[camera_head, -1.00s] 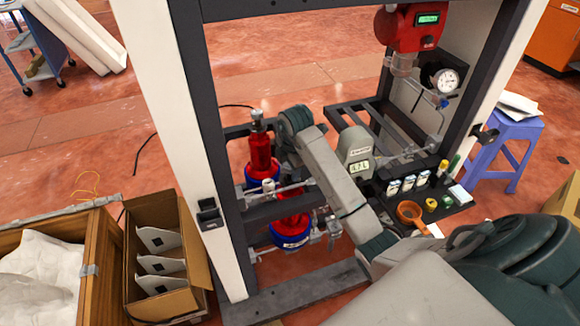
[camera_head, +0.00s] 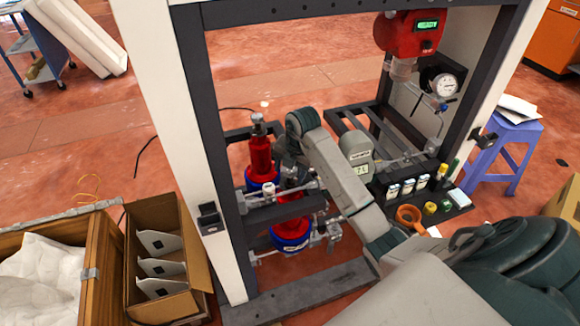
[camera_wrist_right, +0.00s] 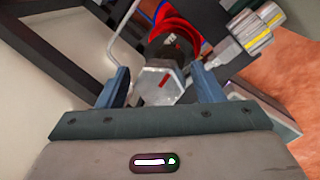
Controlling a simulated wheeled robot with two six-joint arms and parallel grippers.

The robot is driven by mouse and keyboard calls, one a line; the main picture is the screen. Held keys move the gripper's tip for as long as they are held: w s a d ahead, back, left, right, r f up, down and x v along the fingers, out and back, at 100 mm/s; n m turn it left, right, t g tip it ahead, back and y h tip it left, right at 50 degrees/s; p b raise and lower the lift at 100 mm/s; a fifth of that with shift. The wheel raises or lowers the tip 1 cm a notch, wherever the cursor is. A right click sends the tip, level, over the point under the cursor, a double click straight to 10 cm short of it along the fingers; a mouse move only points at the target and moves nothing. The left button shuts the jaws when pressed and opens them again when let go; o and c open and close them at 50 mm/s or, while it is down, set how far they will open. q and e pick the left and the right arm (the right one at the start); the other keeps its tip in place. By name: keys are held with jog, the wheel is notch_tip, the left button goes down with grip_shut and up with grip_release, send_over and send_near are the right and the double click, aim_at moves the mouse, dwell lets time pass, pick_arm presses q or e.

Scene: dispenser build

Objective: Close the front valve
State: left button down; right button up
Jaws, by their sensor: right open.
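The front red cylinder (camera_head: 291,207) with a blue band stands inside the dark frame. Its top is partly hidden by my right arm and a silver bar. My right gripper (camera_head: 288,168) is over the top of this cylinder. In the right wrist view my right gripper (camera_wrist_right: 161,78) is open, its two blue fingers apart on either side of a grey faceted valve knob (camera_wrist_right: 155,84) with a red mark. I cannot tell whether the fingers touch it. The red cylinder (camera_wrist_right: 178,24) shows behind the knob. My left gripper is not in view.
A rear red cylinder (camera_head: 260,156) with a silver valve stands just behind. A silver clamp bar (camera_head: 262,198) crosses the cylinders. A grey display unit (camera_head: 357,152), small bottles (camera_head: 407,188) and an orange ring (camera_head: 408,215) are on the right. The frame's white post (camera_head: 170,130) stands left.

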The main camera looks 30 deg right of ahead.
jog(key=n, duration=0.5)
jog(key=shift+n+g+y+b, duration=0.3)
jog(key=shift+n+g+y, duration=0.1)
jog(key=n+b, duration=0.1)
jog(key=n, duration=0.2)
jog(key=n+g+b, duration=0.1)
jog(key=n, duration=0.1)
jog(key=shift+f+n+y, duration=0.15)
jog(key=shift+n+y, duration=0.15)
jog(key=shift+n, duration=0.1)
jog(key=n+p, duration=0.3)
jog(key=shift+r+g, duration=0.3)
jog(key=shift+r, duration=0.1)
jog(key=shift+n+p, duration=0.3)
jog(key=shift+n, duration=0.5)
jog(key=shift+f+n+g, duration=0.15)
jog(key=shift+n+g, duration=0.15)
jog(key=shift+n, duration=0.3)
jog(key=shift+f, duration=0.1)
jog(key=shift+c, duration=0.4)
